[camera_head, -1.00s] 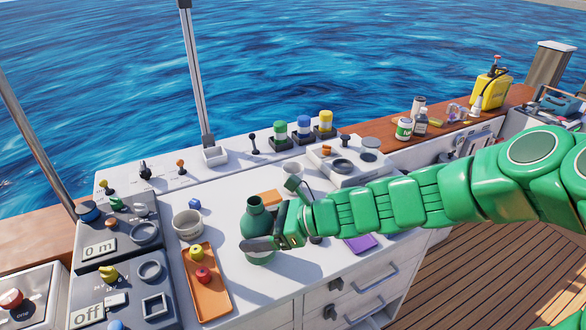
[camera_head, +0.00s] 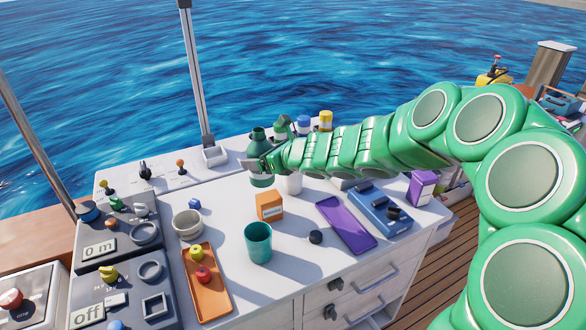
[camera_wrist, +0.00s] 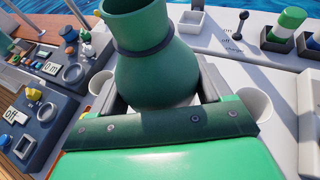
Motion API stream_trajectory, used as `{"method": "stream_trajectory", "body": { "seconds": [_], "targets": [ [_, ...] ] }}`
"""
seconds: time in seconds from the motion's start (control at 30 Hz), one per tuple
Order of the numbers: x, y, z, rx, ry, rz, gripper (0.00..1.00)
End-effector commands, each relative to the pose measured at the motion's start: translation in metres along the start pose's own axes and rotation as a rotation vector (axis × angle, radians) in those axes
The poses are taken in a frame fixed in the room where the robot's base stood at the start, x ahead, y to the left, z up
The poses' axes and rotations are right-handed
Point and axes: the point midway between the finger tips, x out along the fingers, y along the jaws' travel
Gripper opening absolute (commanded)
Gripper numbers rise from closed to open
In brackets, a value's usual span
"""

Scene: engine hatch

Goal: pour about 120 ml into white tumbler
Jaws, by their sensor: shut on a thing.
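My gripper (camera_head: 262,165) is shut on a dark green carafe (camera_head: 258,136) with a round body and narrower neck. The carafe is upright in the head view, toward the back of the white counter, and its body also fills the middle of the wrist view (camera_wrist: 155,70). The white tumbler (camera_head: 291,185) stands just right of the carafe, its upper part hidden by my arm. A white cup, seemingly this tumbler, shows right of the gripper in the wrist view (camera_wrist: 256,106). The level inside the carafe cannot be seen.
A teal cup (camera_head: 258,244), an orange box (camera_head: 269,206) and a purple slab (camera_head: 345,224) stand nearer the front. A whitish bowl (camera_head: 187,224) and an orange tray (camera_head: 207,287) are left. Coloured canisters (camera_head: 303,125) stand behind.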

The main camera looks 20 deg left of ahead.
Motion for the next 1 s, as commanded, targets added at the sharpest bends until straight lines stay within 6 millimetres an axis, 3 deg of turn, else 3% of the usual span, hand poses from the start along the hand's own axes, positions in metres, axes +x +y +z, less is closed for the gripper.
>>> {"method": "stream_trajectory", "body": {
  "seconds": [0.4,1.0],
  "targets": [
    [0.026,-0.029,-0.002,0.042,-0.001,-0.097,0.35],
    [0.042,-0.043,-0.008,0.062,0.001,-0.147,0.35]
  ]
}}
